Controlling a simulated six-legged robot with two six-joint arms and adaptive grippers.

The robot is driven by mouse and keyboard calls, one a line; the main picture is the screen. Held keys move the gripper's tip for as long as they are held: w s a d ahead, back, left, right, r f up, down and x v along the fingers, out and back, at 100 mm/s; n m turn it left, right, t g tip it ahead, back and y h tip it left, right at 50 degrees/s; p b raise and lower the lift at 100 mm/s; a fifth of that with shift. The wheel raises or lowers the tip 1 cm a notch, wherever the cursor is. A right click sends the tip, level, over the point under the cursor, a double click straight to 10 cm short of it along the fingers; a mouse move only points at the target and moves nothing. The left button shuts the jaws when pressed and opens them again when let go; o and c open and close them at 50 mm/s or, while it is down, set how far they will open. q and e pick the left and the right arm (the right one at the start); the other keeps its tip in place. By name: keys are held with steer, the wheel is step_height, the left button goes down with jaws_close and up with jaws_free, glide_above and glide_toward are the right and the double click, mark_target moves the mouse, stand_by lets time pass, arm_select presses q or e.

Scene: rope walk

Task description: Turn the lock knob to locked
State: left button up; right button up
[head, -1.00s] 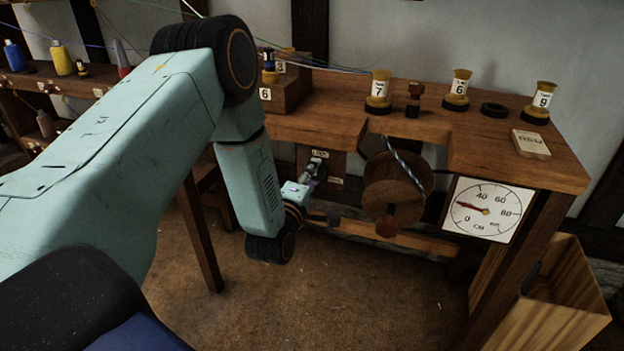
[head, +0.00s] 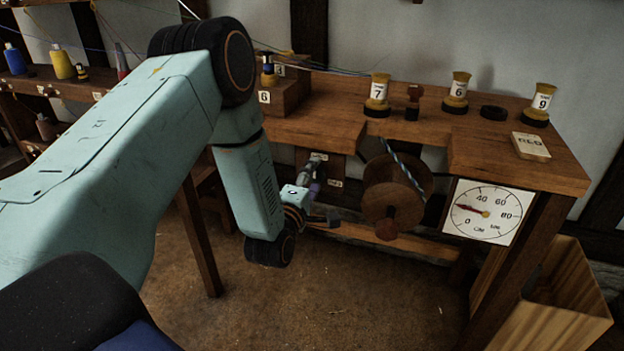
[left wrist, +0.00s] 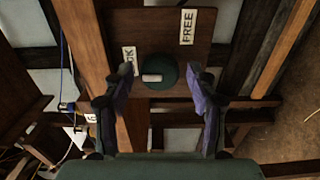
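The lock knob (left wrist: 168,66) is a dark green round knob with a pale bar mark, on a wooden panel (left wrist: 160,28) in the left wrist view. The mark lies left of the knob's centre and points left, roughly toward the LOCK label (left wrist: 129,62). The FREE label (left wrist: 188,27) is at the upper right. My left gripper (left wrist: 160,82) is open, with one purple-padded finger on each side of the knob and visible gaps between. In the head view my left gripper (head: 312,180) is at the panel under the bench and hides the knob. My right gripper is not in view.
A wooden reel (head: 385,185) with a striped rope hangs just right of my left gripper. A dial (head: 489,211) is on the bench's front right. Several labelled spools, such as the one marked 7 (head: 377,95), stand on the bench top (head: 440,125). An open wooden bin (head: 560,300) stands at the lower right.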

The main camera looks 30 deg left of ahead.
arm_select(q)
steer(key=v, duration=1.2)
stand_by(0.6)
steer(key=s+d+f+m+g+h, duration=0.1)
steer(key=s+d+f+m+g, duration=0.15)
steer(key=f+m, duration=0.2)
steer(key=s+d+f+m+g+h+p, duration=0.1)
steer(key=s+d+f+m+g, duration=0.1)
steer(key=s+f+m+g, duration=0.3)
steer(key=s+d+f+m+g+h, duration=0.1)
steer(key=s+d+f+m+g, duration=0.15)
steer(key=f, duration=0.35)
steer(key=s+d+f+m+g+p, duration=0.1)
steer(key=s+d+m+g, duration=0.1)
steer(key=s, duration=0.7)
steer(key=s+d+f+m+g+h+p, duration=0.1)
steer(key=s+m+g+p, duration=0.1)
steer(key=s+m+g, duration=0.3)
steer(key=s+m, duration=0.1)
steer(key=s, duration=0.3)
steer(key=shift+s+d+g, duration=0.2)
steer(key=shift+d+g, duration=0.1)
steer(key=shift+d, duration=0.1)
